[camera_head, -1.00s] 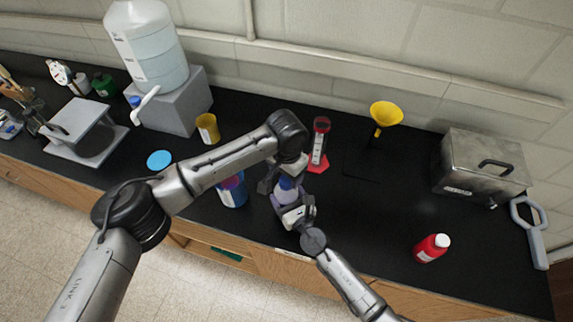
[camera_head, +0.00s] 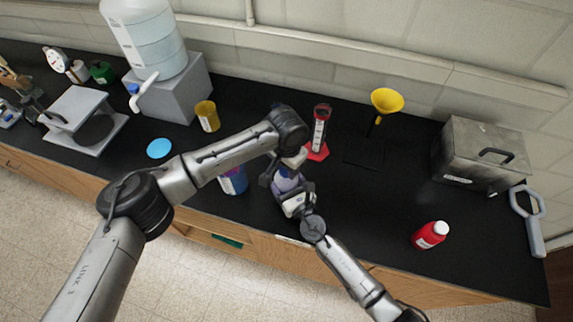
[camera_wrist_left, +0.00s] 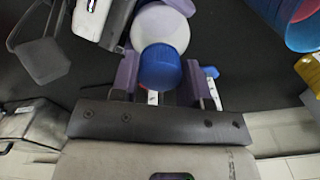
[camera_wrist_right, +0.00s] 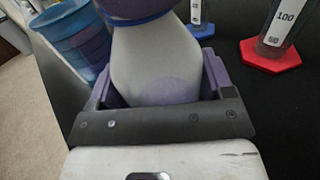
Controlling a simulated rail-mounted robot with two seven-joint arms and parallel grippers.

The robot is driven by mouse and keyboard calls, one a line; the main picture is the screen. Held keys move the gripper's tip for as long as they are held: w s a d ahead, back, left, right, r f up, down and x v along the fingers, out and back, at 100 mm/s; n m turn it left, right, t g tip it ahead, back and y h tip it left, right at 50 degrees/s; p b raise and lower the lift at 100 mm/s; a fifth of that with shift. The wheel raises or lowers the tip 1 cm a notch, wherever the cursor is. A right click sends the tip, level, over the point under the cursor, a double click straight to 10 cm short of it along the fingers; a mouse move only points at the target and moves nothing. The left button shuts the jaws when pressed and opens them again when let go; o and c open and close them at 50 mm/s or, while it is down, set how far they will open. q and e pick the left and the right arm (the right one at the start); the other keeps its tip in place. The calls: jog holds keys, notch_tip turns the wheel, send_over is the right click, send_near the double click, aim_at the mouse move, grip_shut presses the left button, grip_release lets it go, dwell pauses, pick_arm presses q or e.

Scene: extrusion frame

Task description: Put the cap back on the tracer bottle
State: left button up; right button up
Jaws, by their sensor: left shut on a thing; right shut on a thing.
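My left gripper (camera_wrist_left: 160,82) is shut on a small blue cap (camera_wrist_left: 160,67), held between its purple fingers. My right gripper (camera_wrist_right: 158,92) is shut around the body of a whitish bottle (camera_wrist_right: 155,60) with a purple tint, taken to be the tracer bottle. In the head view the two grippers meet close together near the counter's front edge, with the left gripper (camera_head: 285,165) just above the right gripper (camera_head: 292,198). In the left wrist view the cap overlaps the bottle's round white top (camera_wrist_left: 160,27). Whether cap and bottle neck touch is hidden.
A blue and purple cup (camera_head: 234,181) stands left of the grippers. A red-based cylinder (camera_head: 319,130) and yellow funnel (camera_head: 386,101) stand behind. The counter between is clear.

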pick_arm(q)
jog(key=c, duration=0.4)
pick_arm(e)
jog(key=shift+f, duration=0.1)
pick_arm(q)
jog(key=o, duration=1.1)
notch_tip(320, 180, up, 12)
pick_arm(e)
jog(key=o, duration=1.7)
